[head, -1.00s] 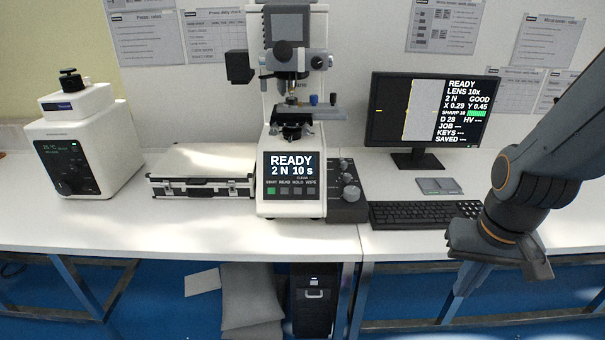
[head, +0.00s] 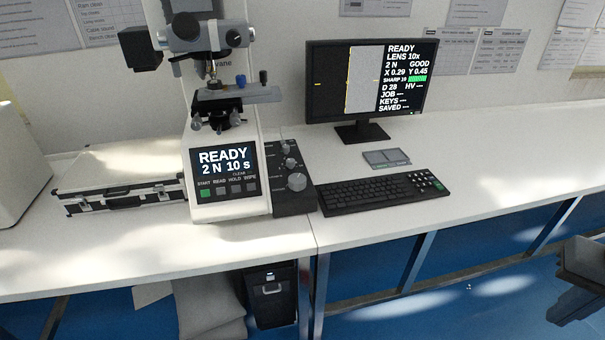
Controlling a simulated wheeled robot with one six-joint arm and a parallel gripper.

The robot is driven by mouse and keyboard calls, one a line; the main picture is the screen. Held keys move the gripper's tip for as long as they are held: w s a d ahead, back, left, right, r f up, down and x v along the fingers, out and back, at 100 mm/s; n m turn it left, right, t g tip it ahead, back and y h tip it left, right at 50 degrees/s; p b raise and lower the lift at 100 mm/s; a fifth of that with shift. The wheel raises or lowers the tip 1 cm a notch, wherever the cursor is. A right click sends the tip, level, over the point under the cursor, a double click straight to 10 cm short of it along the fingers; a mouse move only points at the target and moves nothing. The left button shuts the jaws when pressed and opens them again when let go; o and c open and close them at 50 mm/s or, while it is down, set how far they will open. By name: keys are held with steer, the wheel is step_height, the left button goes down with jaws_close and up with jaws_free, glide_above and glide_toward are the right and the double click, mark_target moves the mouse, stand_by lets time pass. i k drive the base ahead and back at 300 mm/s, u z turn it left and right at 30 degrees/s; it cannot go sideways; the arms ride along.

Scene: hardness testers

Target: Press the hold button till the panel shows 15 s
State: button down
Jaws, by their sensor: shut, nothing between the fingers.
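The hardness tester (head: 225,150) stands on the bench left of centre in the head view. Its front panel (head: 224,160) reads READY, 2 N, 10 s. Below the text is a row of buttons labelled START, READ, HOLD and WIPE. The hold button (head: 236,189) is a small grey square, third from the left, with a CLEAR label above its name. The start button (head: 205,193) is green. My gripper (head: 580,280) is partly in view at the lower right edge, shut and empty. It is in front of the bench, far right of the panel and touching nothing there.
A knob box (head: 293,185) adjoins the tester's right side. A keyboard (head: 383,192), a small grey pad (head: 387,158) and a monitor (head: 365,85) stand to the right. A silver case (head: 125,185) lies to the left. The bench's right part is clear.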

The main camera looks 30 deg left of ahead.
mark_target(236, 189)
steer(key=z, duration=0.3)
steer(key=k, duration=1.05)
steer(key=u, duration=1.4)
steer(key=i, duration=0.5)
steer(key=z, duration=0.05)
